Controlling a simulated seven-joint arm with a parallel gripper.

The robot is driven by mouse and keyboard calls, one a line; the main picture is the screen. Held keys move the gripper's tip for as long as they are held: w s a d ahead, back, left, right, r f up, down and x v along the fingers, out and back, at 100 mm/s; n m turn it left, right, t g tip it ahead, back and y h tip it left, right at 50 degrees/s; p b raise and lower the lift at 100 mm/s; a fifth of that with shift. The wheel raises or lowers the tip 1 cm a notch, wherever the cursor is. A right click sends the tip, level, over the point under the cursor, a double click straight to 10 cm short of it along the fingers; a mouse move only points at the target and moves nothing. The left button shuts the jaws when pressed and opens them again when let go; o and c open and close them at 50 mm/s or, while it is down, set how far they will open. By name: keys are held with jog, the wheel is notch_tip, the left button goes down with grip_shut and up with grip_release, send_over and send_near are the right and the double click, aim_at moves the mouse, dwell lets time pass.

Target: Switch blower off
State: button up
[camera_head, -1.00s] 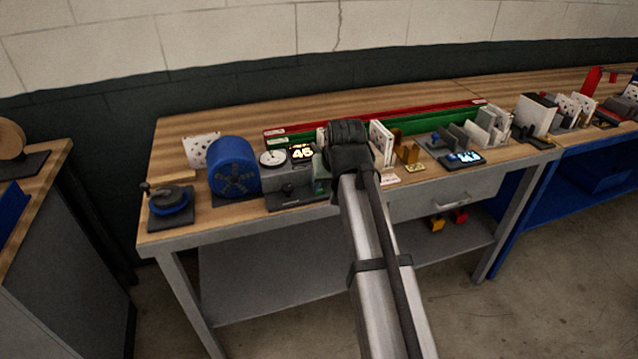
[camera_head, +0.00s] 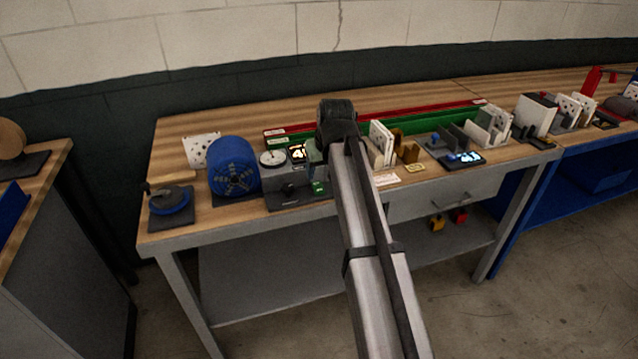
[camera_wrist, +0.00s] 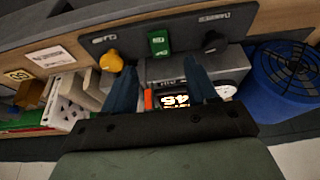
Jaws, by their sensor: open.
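The blue round blower (camera_head: 234,167) with a dark grille stands on the bench's left part; it also shows at the right of the wrist view (camera_wrist: 283,75). A dark control panel (camera_head: 290,197) lies in front of a grey box. In the wrist view the panel (camera_wrist: 134,43) carries a green switch (camera_wrist: 158,43), a yellow knob (camera_wrist: 110,61) and a dark knob (camera_wrist: 211,40). My gripper (camera_wrist: 160,66) is open and empty, its two blue-grey fingers apart, with the green switch beyond their tips. In the head view my wrist hides the fingers mostly.
A grey box with a dial (camera_head: 272,158) and a lit display (camera_head: 299,152) stands beside the blower. White filter cards (camera_head: 381,143) and a brass-coloured block (camera_head: 408,152) stand right of my arm. Red and green rails (camera_head: 430,117) run behind. A blue turntable (camera_head: 170,201) is at the left.

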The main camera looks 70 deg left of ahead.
aim_at(318, 187)
jog(key=x, duration=0.7)
jog(key=shift+a+f, duration=0.15)
jog(key=shift+f, duration=0.1)
